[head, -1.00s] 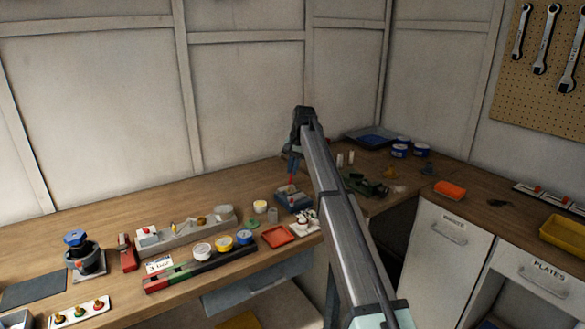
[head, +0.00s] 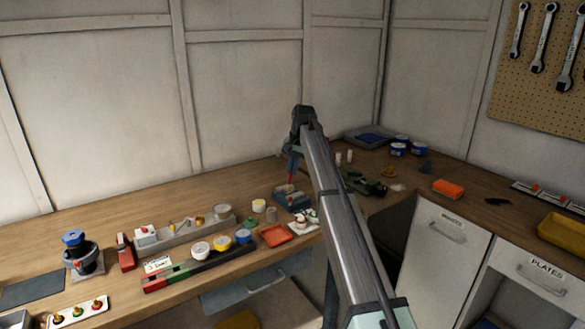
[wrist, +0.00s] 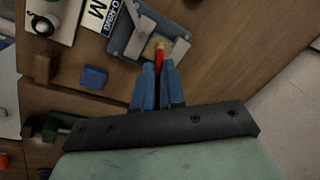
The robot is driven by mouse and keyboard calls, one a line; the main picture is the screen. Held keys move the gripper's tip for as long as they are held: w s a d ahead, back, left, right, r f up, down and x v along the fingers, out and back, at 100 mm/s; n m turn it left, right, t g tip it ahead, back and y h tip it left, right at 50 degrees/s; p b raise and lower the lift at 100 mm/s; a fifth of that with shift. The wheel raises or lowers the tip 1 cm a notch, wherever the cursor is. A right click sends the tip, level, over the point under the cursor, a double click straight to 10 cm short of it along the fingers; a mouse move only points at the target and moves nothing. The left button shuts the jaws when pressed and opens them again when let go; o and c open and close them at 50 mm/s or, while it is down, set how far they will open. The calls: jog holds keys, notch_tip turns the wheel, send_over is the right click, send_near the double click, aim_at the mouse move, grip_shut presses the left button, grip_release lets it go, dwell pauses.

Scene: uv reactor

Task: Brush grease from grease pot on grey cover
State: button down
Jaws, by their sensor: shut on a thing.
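My gripper (head: 292,170) points down over a small blue-grey box (head: 291,199) at the back of the bench. Its blue fingers (wrist: 159,88) are shut on a slim red-handled tool (wrist: 160,60), which looks like the brush. The tool's far end meets a yellowish-tan patch (wrist: 180,47) in the blue-grey box (wrist: 120,37); I cannot tell whether it touches. Whether this box is the grease pot is unclear. I cannot pick out the grey cover for certain.
An orange-red tray (head: 275,235) and a white fixture (head: 304,222) stand close to the box's front. A dark green tool (head: 362,184) lies to its right. A long grey holder (head: 183,233) stands to the left. The bench behind the holder is clear.

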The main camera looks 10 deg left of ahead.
jog(key=shift+s+d, duration=0.2)
jog(key=shift+s, duration=0.05)
jog(key=shift+w+d, duration=0.75)
jog(key=shift+w, duration=0.05)
dwell(1.2)
jog(key=shift+w+a, duration=0.75)
dwell(1.2)
jog(key=shift+s+a, duration=0.75)
jog(key=shift+s, duration=0.05)
dwell(1.4)
jog(key=shift+s+d, duration=0.65)
dwell(0.9)
